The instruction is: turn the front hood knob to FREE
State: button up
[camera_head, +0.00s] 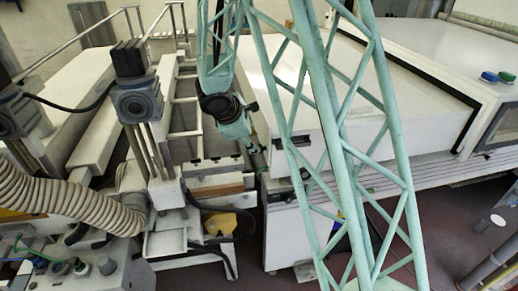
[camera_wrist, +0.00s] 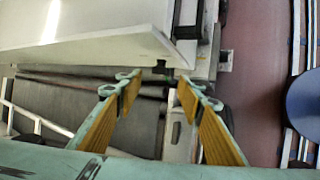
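The white hood (camera_head: 275,75) is a long box on the right-hand machine; my green lattice arm crosses in front of it. In the wrist view the hood (camera_wrist: 90,22) fills the top left. A small dark knob-like part (camera_wrist: 161,68) sits at its lower edge and appears between my fingertips; I cannot read any marking or its setting. My gripper (camera_wrist: 157,82) is open, with yellow-padded fingers apart and nothing seen between them. In the head view my gripper (camera_head: 256,158) points down beside the hood's near left corner; contact cannot be told.
A ribbed hose (camera_head: 60,205) and a control box (camera_head: 100,268) are at lower left. A yellow part (camera_head: 220,223) lies below my gripper.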

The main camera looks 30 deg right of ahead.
aim_at(262, 149)
jog(key=shift+x, duration=3.9)
jog(key=c, duration=0.9)
jog(key=shift+o, duration=0.2)
